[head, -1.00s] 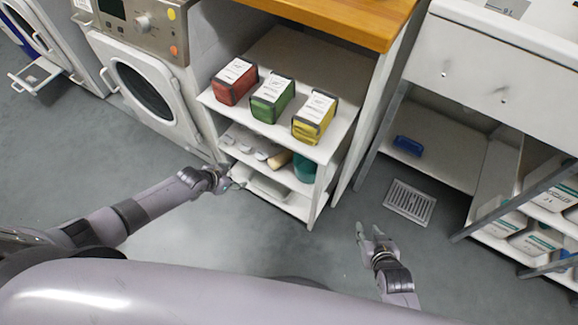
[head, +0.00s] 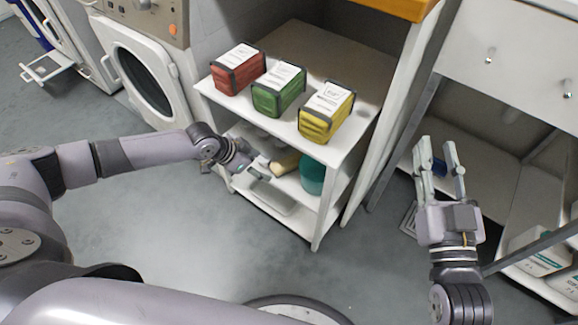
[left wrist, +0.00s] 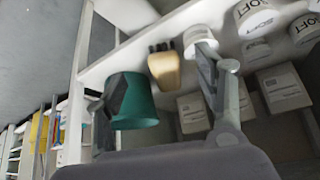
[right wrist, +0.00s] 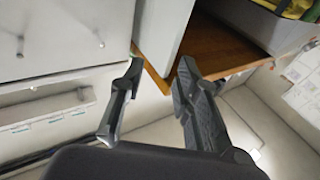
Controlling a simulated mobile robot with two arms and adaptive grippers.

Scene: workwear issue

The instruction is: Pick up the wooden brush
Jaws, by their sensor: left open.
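The wooden brush (head: 287,160) lies on the middle shelf of the white shelf unit, partly hidden by my left gripper in the head view. In the left wrist view the brush (left wrist: 165,70) is a tan block with dark bristles, between the two fingers but beyond them. My left gripper (head: 263,170) is open and empty at the front of that shelf. My right gripper (head: 438,150) is open and empty, away from the brush, right of the shelf unit.
A teal cup (head: 313,176) stands right of the brush, close to a left finger. White tins (left wrist: 258,18) and boxes (left wrist: 284,88) are nearby. Red (head: 238,72), green (head: 278,92) and yellow (head: 326,113) packs sit on the upper shelf (head: 350,135).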

